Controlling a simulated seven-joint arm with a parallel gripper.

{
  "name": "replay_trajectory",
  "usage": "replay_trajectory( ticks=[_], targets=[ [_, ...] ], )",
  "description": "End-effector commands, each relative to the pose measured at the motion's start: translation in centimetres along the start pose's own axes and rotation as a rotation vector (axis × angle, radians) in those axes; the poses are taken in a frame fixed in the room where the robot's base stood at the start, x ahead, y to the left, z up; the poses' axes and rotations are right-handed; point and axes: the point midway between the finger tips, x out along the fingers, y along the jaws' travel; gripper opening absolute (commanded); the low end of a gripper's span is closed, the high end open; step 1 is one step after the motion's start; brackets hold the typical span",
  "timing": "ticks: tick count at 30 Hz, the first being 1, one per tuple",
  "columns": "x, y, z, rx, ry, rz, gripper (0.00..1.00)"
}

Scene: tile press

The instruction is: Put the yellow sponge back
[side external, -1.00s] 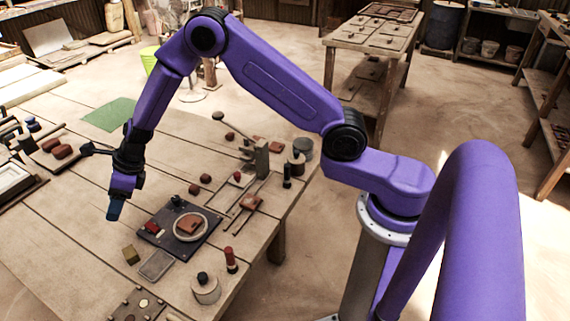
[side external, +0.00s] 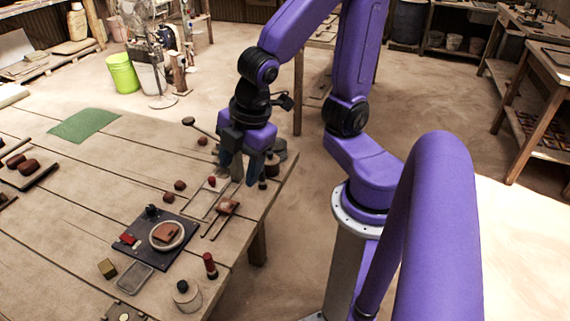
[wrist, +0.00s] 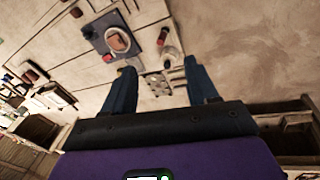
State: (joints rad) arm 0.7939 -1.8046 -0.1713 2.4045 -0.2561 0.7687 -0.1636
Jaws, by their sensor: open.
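The yellow sponge (side external: 107,268) is a small dull yellow block lying on the table, at the front left in the side view. A shallow grey rectangular tray (side external: 135,279) lies just right of it, apart from it and empty. My gripper (side external: 240,174) points down over the table's right end, far from the sponge, with its fingers apart. The fingers (wrist: 160,66) also show spread in the wrist view, with nothing held between them. I cannot make out the sponge for sure in the wrist view.
A dark plate (side external: 126,258) with a round ring (side external: 184,235) and reddish tile lies behind the grey tray. A red-topped stamp (side external: 210,265) and a pale round pot (side external: 187,297) stand to the right. Tools crowd the area below my gripper. A green mat (side external: 85,124) lies at back left.

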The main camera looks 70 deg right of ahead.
Motion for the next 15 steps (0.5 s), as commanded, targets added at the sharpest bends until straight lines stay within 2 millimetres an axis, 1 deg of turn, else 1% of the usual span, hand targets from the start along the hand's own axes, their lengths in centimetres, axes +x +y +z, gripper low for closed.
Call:
replay_trajectory(
  ticks=[1, 3, 6, 9, 15],
  targets=[
    [-0.5, -2.0, 1.4, 0.066, -0.014, -0.051, 0.58],
    [-1.1, -4.3, 2.9, 0.146, -0.039, -0.114, 0.58],
    [-1.6, -6.4, 4.3, 0.218, -0.069, -0.175, 0.58],
    [-1.8, -7.3, 4.9, 0.248, -0.083, -0.202, 0.58],
    [-1.8, -7.5, 5.0, 0.254, -0.086, -0.206, 0.58]
  ],
)
